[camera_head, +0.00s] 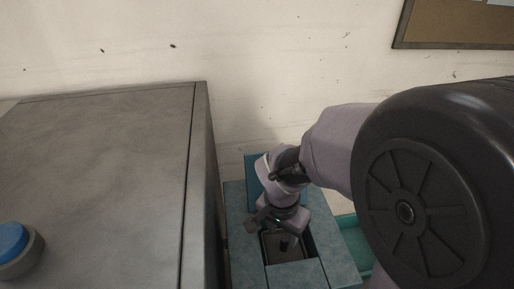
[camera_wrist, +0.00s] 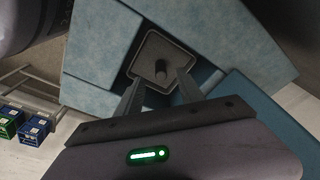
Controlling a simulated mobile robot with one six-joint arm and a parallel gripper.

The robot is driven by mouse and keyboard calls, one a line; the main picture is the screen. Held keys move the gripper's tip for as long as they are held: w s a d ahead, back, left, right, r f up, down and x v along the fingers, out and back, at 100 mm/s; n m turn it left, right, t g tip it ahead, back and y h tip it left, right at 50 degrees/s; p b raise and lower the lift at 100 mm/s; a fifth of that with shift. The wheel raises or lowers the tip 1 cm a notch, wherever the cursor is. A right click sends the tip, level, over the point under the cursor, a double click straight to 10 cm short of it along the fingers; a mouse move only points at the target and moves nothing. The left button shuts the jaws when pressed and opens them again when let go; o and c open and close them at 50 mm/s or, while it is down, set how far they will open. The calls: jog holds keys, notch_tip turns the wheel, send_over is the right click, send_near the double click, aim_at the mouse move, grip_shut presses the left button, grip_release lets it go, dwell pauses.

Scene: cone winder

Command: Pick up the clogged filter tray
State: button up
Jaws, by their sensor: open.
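The filter tray (camera_head: 294,253) is a dark grey square tray with a raised rim, set in an opening of a blue machine top. In the wrist view the tray (camera_wrist: 147,55) shows a dark upright knob (camera_wrist: 161,69) at its middle. My gripper (camera_wrist: 158,84) is open, its two fingers apart and pointing toward the knob, which appears between or just beyond the fingertips. I cannot tell whether they touch it. In the head view my gripper (camera_head: 277,226) is above the tray and partly hides its far side.
The blue housing (camera_head: 243,240) surrounds the tray opening, with a raised blue panel (camera_head: 251,172) behind. A large grey cabinet (camera_head: 100,170) with a blue button (camera_head: 12,240) stands to the left. Small blue and green boxes (camera_wrist: 33,131) lie at left in the wrist view.

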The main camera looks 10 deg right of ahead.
aim_at(285, 244)
jog(key=f, duration=0.3)
jog(key=w+d+f, duration=0.1)
jog(key=f, duration=0.2)
jog(key=w+f, duration=0.1)
jog(key=f, duration=0.2)
jog(key=shift+d+b, duration=0.25)
jog(key=shift+b, duration=0.05)
jog(key=shift+s+r, duration=0.2)
jog(key=shift+s, duration=0.15)
jog(key=shift+c, duration=0.5)
jog(key=shift+w, duration=0.1)
grip_shut()
